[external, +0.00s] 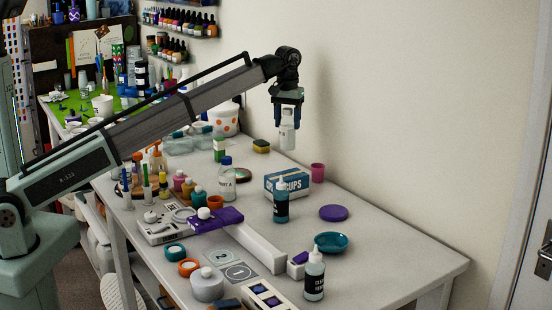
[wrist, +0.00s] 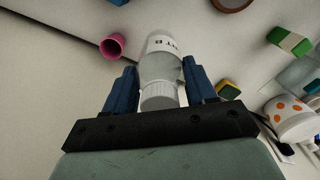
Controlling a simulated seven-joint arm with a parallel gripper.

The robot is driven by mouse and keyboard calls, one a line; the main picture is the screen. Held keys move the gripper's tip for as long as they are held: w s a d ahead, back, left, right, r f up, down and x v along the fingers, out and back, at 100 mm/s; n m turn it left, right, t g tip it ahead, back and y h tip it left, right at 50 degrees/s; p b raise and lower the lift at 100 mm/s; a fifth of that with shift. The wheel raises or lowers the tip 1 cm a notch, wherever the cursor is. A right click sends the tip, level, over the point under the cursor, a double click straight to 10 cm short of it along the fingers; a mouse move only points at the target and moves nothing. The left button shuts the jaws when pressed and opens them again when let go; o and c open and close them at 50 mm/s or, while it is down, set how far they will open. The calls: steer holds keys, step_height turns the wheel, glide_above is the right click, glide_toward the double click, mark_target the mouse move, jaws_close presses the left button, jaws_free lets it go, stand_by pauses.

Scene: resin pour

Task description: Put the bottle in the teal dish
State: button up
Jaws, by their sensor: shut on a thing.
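My gripper (external: 288,117) is above the back of the table, with its blue fingers shut on a small pale bottle (external: 287,138). In the wrist view the bottle (wrist: 164,60) sits between the fingers, its white ribbed cap towards the palm and a white label with dark print at its far end. It hangs roughly upright, clear of the table. The teal dish (external: 331,242) lies on the right part of the table, nearer the camera and lower right of my gripper in the external view. It looks empty. The wrist view does not show the dish.
A clear dropper bottle (external: 314,278) is beside the dish. A pink cup (external: 318,172) is near the wall. The table's right end is clear.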

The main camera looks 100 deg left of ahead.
steer(key=w+d+m, duration=0.2)
steer(key=w+d, duration=0.5)
steer(key=d, duration=0.7)
steer(key=w+d+m, duration=0.1)
steer(key=w+d, duration=0.5)
steer(key=d, duration=0.8)
steer(key=w+d+m, duration=0.2)
steer(key=w+d, duration=0.5)
steer(key=d, duration=0.7)
step_height(320, 180, down, 9)
steer(key=n, duration=0.6)
steer(key=shift+s+n, duration=0.3)
steer(key=shift+f, duration=0.15)
steer(key=o, duration=1.1)
steer(key=shift+o, duration=0.2)
step_height(320, 180, up, 12)
